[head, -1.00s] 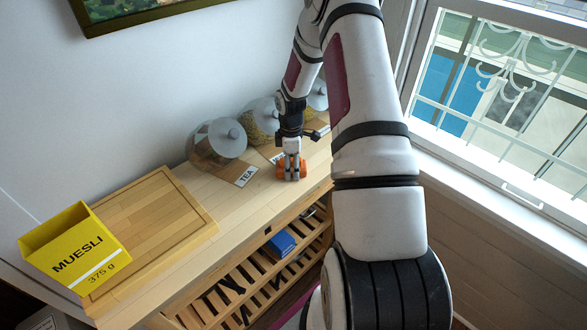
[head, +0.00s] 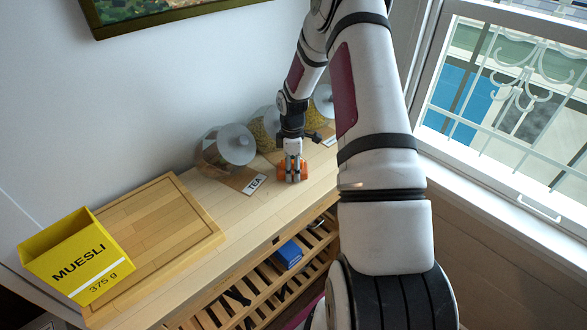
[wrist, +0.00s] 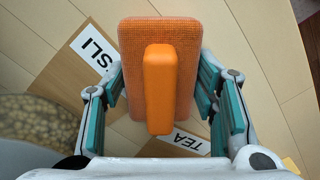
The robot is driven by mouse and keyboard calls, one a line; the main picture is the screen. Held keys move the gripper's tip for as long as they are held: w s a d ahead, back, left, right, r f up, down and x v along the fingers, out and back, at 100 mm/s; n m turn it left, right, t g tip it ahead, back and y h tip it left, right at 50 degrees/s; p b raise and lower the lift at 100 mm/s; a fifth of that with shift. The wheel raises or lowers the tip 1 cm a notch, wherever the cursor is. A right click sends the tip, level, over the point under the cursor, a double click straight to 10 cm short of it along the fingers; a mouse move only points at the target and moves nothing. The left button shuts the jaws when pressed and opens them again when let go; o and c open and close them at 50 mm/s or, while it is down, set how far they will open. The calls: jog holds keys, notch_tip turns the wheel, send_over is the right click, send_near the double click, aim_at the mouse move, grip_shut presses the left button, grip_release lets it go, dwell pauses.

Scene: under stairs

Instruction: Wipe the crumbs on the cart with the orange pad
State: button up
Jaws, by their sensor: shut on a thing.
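In the wrist view the orange pad (wrist: 184,50) sits between the teal-lined fingers. In the head view it is low over the cart's wooden top (head: 245,218), right of the TEA card (head: 256,184); I cannot tell if it touches. The pad hides the top beneath it. I see no clear crumbs. A small yellow patch (wrist: 290,165) shows at the wrist view's lower right; I cannot tell what it is.
Glass jars, one at the left (head: 226,150), stand along the wall behind the gripper. A cutting board (head: 165,230) and a yellow muesli box (head: 77,258) occupy the left end. A blue box (head: 288,254) sits on the slatted lower shelf.

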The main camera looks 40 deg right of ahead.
aim_at(293, 161)
jog(key=shift+r+p, duration=0.65)
jog(key=shift+r, duration=2.25)
jog(key=shift+r+p, duration=0.35)
jog(key=shift+r, duration=1.15)
